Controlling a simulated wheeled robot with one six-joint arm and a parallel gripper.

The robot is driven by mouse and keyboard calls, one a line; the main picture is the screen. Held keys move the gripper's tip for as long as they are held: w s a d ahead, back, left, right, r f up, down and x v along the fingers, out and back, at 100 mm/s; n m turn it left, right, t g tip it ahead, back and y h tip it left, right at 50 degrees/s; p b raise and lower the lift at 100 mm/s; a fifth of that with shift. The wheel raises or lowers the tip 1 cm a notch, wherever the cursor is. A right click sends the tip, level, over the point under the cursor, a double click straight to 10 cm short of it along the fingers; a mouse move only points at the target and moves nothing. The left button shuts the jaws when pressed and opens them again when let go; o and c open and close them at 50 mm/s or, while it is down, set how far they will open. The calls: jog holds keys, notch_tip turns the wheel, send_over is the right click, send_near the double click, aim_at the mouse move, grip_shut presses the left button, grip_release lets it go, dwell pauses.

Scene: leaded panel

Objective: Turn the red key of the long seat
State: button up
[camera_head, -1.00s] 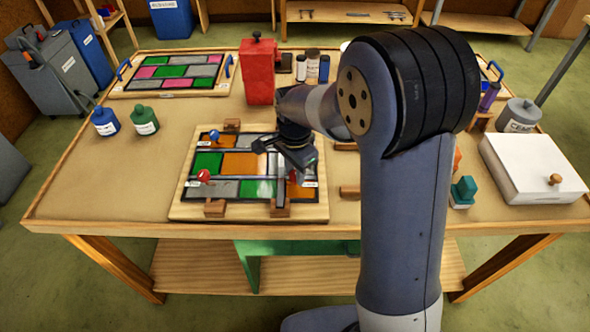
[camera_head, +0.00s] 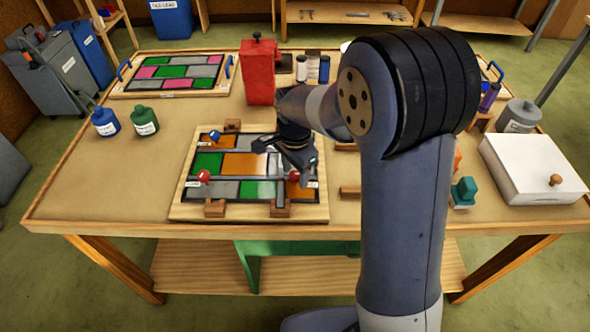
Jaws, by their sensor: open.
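The leaded panel (camera_head: 240,163) lies flat on the table, its green, orange, grey and white panes set in a pale wooden frame. A red key (camera_head: 203,176) stands at its left side, at one end of a long horizontal strip. A second small red piece (camera_head: 293,176) shows at the right end, just below my gripper. A blue key (camera_head: 214,136) stands at the upper left. My gripper (camera_head: 282,156) is open over the panel's right part, fingers pointing down. Whether it touches the right red piece cannot be told; the arm hides the panel's far right corner.
Wooden blocks (camera_head: 215,208) sit around the panel's edge. A tall red box (camera_head: 257,72) stands behind it. Blue (camera_head: 104,122) and green (camera_head: 145,122) bottles stand left. A white box (camera_head: 532,168) is at right. The table's left front is clear.

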aim_at(295, 173)
notch_tip(295, 173, up, 11)
dwell(0.4)
jog(key=shift+f, duration=0.15)
notch_tip(295, 173, down, 10)
jog(key=shift+f, duration=0.45)
dwell(0.3)
